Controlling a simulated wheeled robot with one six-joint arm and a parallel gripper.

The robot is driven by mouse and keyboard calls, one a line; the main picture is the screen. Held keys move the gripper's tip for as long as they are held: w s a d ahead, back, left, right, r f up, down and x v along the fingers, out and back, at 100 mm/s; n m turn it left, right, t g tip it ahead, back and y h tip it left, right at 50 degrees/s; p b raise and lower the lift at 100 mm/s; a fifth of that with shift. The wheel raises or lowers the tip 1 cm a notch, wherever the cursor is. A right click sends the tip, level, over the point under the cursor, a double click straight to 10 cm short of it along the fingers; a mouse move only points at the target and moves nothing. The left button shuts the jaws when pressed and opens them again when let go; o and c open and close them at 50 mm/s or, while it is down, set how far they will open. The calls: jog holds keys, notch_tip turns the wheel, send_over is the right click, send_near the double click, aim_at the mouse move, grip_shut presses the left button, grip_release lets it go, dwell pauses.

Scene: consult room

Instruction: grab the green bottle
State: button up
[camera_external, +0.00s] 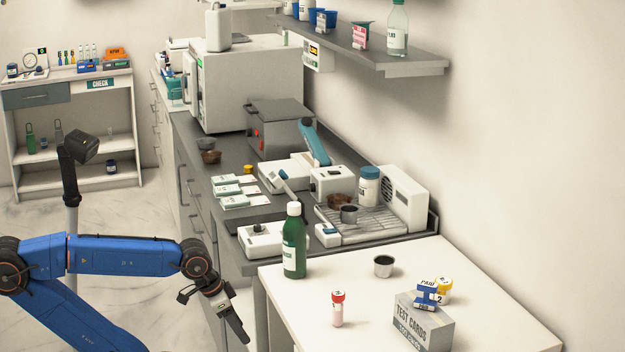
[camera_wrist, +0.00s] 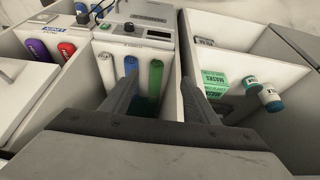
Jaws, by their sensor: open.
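A green bottle (camera_external: 294,245) with a white cap and white label stands upright on the white table near its left corner. A smaller green bottle (camera_external: 30,138) stands on the low shelf at the far left. My gripper (camera_external: 238,329) hangs low beside the white table, left of and below the nearer green bottle and apart from it. In the wrist view my gripper (camera_wrist: 160,82) is open, with nothing held between its fingers. Beyond the fingers, a green cylinder (camera_wrist: 155,78) stands in a pale compartment; I cannot tell whether it is a bottle.
The white table (camera_external: 330,275) also holds a pink bottle (camera_external: 338,309), a dark cup (camera_external: 384,266) and a test cards box (camera_external: 424,322). The grey counter (camera_external: 225,160) behind is crowded with devices. In the wrist view a blue cylinder (camera_wrist: 131,66) stands beside the green one.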

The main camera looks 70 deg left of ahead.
dwell(0.4)
jog(key=shift+c, duration=0.6)
notch_tip(320, 180, up, 50)
jog(key=m+h, duration=0.5)
jog(key=m, duration=0.4)
send_over(292, 202)
jog(key=s+a, duration=0.5)
notch_tip(292, 202, down, 6)
jog(key=x, duration=1.1)
jog(key=shift+w+d+f, duration=0.2)
jog(key=shift+w+d, duration=0.05)
jog(key=shift+w, duration=0.05)
jog(key=shift+x, duration=2.65)
